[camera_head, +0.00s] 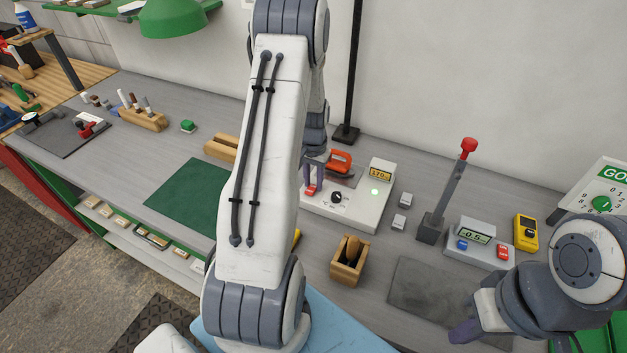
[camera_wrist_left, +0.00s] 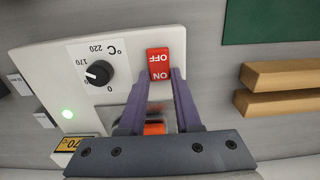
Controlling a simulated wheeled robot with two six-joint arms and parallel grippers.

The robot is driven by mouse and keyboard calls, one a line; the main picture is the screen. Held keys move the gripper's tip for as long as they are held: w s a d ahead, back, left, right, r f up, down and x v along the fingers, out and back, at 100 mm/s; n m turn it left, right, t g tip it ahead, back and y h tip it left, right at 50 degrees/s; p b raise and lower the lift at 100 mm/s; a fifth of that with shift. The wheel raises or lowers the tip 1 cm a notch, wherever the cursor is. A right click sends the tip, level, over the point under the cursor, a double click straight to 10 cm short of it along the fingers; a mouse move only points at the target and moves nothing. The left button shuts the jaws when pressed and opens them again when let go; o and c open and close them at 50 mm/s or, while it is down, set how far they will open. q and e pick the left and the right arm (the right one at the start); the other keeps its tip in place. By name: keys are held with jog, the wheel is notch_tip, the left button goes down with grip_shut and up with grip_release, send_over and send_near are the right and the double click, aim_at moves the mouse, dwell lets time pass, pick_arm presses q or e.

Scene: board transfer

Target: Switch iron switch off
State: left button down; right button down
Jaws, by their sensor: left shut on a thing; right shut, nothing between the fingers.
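The soldering station (camera_head: 350,212) is a white box on the grey bench, right of my left arm; it also shows in the left wrist view (camera_wrist_left: 40,60). Its red iron switch (camera_wrist_left: 158,65), marked OFF and ON, also shows in the head view (camera_head: 310,190). My left gripper (camera_wrist_left: 164,76) is shut on this switch, fingertips at its ON end; in the head view it (camera_head: 313,180) points down there. The green light (camera_wrist_left: 67,114) is lit, and the display (camera_head: 380,175) reads 170. My right gripper (camera_head: 463,332) is shut and empty at lower right.
A black knob (camera_wrist_left: 98,73) sits beside the switch. An orange-handled iron (camera_head: 340,160) stands behind it. A wooden holder (camera_head: 349,262) is in front, and a red-topped lever (camera_head: 452,190) is to the right. The grey mat (camera_head: 425,290) is bare.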

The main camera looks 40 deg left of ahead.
aim_at(307, 199)
pick_arm(q)
jog(key=shift+s+d+f+t+y+b, duration=0.15)
jog(key=shift+t+b, duration=0.65)
jog(key=shift+b, duration=1.7)
jog(key=shift+s+a+r+t+y+b, duration=0.2)
jog(key=shift+t+b, duration=0.6)
jog(key=shift+b, duration=1.7)
jog(key=shift+s+d+b, duration=0.1)
jog(key=shift+d+b, duration=0.1)
jog(key=shift+b, duration=0.25)
jog(key=shift+r, duration=0.2)
jog(key=c, duration=0.6)
grip_release()
jog(key=v, duration=1)
jog(key=shift+s, duration=0.25)
